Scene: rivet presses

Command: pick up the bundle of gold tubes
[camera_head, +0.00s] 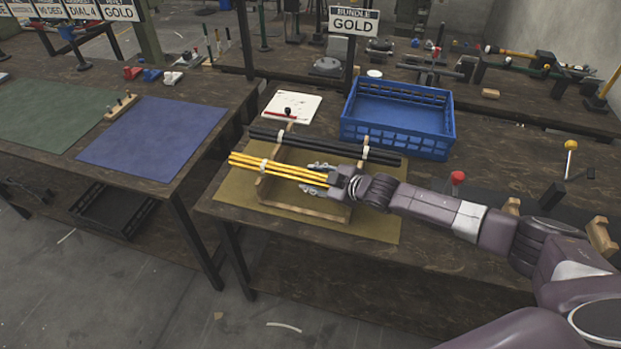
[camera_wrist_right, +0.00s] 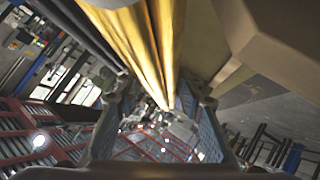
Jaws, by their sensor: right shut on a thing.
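The bundle of gold tubes (camera_head: 277,169) lies across a wooden cradle (camera_head: 308,208) on the olive mat, with a white band around it near its left part. My right gripper (camera_head: 337,184) is at the right end of the bundle and shut on it. In the right wrist view the gold tubes (camera_wrist_right: 157,45) run down between the two fingers (camera_wrist_right: 160,125). The gripper hides the right end of the tubes in the head view. My left gripper is not in view.
A bundle of black tubes (camera_head: 325,146) lies just behind the gold one, across the same cradle. A blue crate (camera_head: 398,145) stands behind it on the right. A white board (camera_head: 292,107) and a "BUNDLE GOLD" sign (camera_head: 353,22) are further back. A blue mat (camera_head: 152,137) on the left table is clear.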

